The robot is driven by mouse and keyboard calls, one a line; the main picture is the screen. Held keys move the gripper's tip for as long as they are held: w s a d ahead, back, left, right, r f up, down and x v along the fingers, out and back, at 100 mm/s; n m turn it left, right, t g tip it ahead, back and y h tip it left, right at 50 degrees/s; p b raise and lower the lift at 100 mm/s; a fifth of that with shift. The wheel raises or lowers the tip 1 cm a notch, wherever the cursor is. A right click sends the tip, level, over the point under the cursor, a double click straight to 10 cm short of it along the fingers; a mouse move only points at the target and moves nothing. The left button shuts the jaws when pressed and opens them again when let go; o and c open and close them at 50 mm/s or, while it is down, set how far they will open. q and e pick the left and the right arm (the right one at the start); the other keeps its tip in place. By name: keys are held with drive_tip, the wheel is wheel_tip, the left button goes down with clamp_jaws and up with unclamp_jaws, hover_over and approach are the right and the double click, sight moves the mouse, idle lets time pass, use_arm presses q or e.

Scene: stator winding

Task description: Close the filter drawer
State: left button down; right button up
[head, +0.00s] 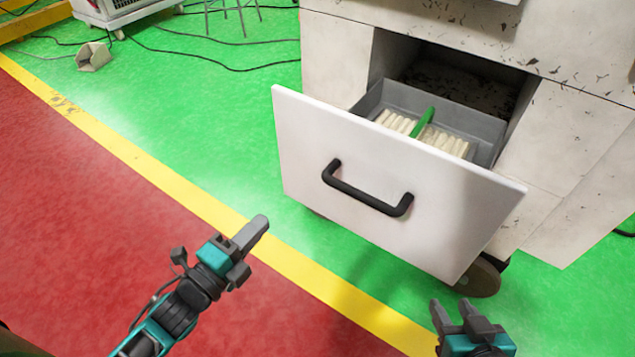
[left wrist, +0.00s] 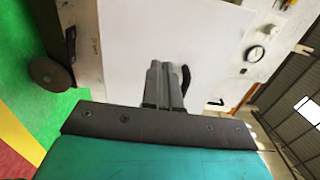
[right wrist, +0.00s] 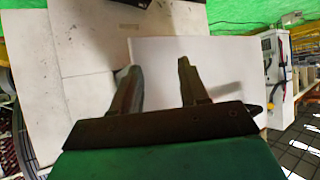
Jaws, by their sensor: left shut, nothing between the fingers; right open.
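The filter drawer (head: 300,150) is pulled out of the white cabinet in the head view, with its white front panel facing me. A black handle (head: 367,188) is fixed across the panel. Inside is a grey tray with pale cylindrical filters (head: 397,122) on both sides of a green divider (head: 423,122). My left gripper (head: 262,224) is shut and empty, in front of the panel's lower left, apart from the handle. The panel (left wrist: 140,45) also shows behind its fingers in the left wrist view. My right gripper (head: 450,306) is open and empty, below the panel's lower right corner.
The white, stained cabinet (head: 335,52) stands on a green floor, with a caster (head: 480,278) under it. A yellow line (head: 175,190) separates green from red floor. Cables (head: 205,65) lie at the back left. The floor left of the drawer is clear.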

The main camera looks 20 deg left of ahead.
sight(308, 173)
use_arm(q)
drive_tip(key=b+x, duration=0.1)
drive_tip(key=x, duration=1.2)
drive_tip(key=shift+w+b, duration=0.2)
drive_tip(key=shift+b, duration=0.2)
use_arm(e)
drive_tip(key=shift+s+a+f, duration=0.1)
drive_tip(key=shift+s+f, duration=0.1)
drive_tip(key=shift+f, duration=0.8)
